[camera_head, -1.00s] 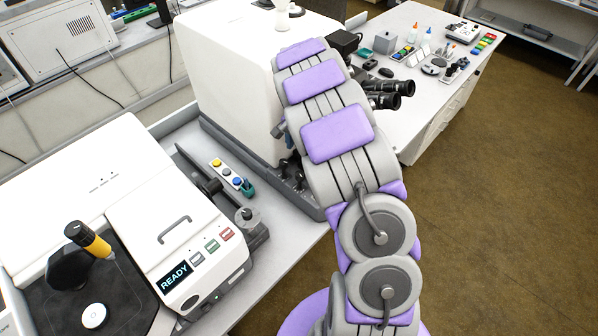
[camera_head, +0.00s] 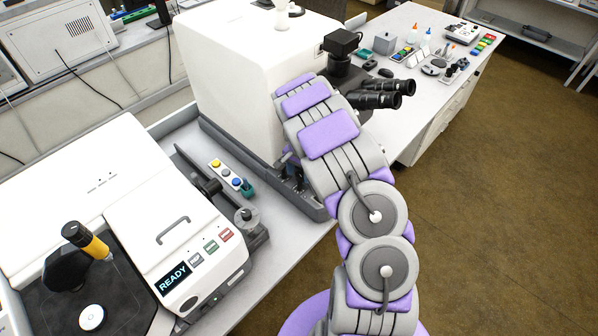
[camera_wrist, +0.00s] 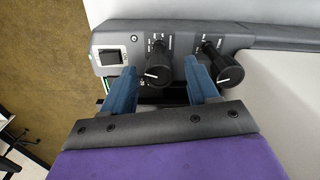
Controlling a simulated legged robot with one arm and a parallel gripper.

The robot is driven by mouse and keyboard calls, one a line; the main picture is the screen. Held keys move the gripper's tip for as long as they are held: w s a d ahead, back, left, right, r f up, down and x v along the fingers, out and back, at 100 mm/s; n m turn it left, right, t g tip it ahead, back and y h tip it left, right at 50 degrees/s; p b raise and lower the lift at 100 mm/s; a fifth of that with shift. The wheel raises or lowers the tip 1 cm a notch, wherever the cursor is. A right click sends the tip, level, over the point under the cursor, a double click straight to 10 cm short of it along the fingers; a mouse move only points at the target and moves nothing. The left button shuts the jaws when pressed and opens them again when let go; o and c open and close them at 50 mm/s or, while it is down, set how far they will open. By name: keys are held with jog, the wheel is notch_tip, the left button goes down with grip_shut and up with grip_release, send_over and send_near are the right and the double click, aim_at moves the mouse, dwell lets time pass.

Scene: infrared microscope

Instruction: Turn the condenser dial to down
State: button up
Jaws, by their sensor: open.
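Two black dials with white pointer marks sit on the grey base panel of the microscope in the wrist view, a left dial (camera_wrist: 158,68) and a right dial (camera_wrist: 224,66). Their small labels are too blurred to tell which is the condenser dial. My gripper (camera_wrist: 160,66) is open, its blue fingers on either side of the left dial. The right finger lies between the two dials. I cannot tell whether either finger touches a dial. In the head view, the white microscope (camera_head: 245,75) stands behind my arm, which mostly hides the gripper and panel.
A rocker switch (camera_wrist: 109,57) is on the panel left of the dials. In the head view, black eyepieces (camera_head: 385,92) stick out right of the microscope. An instrument with a READY display (camera_head: 173,278) stands at the lower left. Open floor (camera_head: 480,220) lies to the right.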

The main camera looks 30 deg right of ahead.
jog(key=c, duration=1)
jog(key=shift+c, duration=0.2)
jog(key=shift+n, duration=0.4)
jog(key=shift+n+p, duration=0.35)
jog(key=shift+n, duration=0.55)
jog(key=shift+n+p, duration=0.4)
jog(key=shift+n, duration=1.3)
